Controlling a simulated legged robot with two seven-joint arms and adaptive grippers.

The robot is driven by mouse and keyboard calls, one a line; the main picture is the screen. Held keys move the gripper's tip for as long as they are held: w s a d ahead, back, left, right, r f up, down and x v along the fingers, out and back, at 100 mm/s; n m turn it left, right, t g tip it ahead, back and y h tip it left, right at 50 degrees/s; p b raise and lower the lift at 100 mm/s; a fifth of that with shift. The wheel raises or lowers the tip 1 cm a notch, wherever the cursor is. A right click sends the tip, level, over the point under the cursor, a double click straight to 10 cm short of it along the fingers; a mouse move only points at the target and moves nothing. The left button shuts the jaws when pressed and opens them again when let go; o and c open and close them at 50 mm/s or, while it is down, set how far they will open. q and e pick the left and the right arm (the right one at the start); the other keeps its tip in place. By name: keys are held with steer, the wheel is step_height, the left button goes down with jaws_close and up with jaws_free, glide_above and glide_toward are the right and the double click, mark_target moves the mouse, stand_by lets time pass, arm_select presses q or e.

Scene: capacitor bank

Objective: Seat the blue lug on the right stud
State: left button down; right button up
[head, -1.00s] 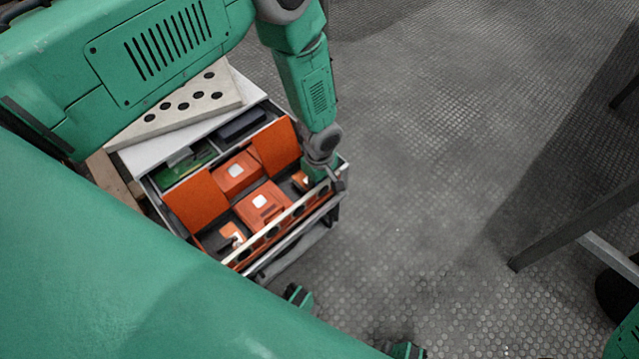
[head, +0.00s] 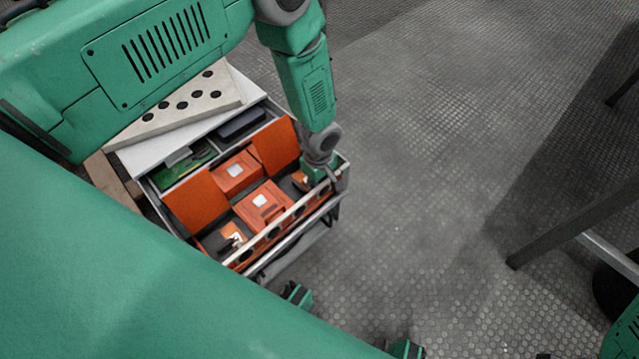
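I cannot make out a blue lug or a right stud in the head view. An open case (head: 250,252) holds orange units, and small orange-and-white parts sit in its front corners, one at the left (head: 232,236) and one at the right (head: 300,181). My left gripper (head: 326,180) points down at the case's right front corner, beside the right small part. Its fingertips are too small and covered to show whether they are open or whether they hold anything. My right gripper is not in view.
Orange panels (head: 195,202) stand up inside the case. Behind are a green board (head: 183,172), a dark blue block (head: 241,123) and a pale plate with holes (head: 180,113). The textured floor (head: 430,150) to the right is clear up to a grey frame leg (head: 570,228).

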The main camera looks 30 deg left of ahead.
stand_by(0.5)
arm_select(q)
steer(key=shift+f, duration=0.2)
steer(key=shift+f+b, duration=0.35)
steer(key=shift+b, duration=0.05)
stand_by(0.7)
steer(key=c, duration=1.5)
jaws_free()
steer(key=shift+r, duration=0.1)
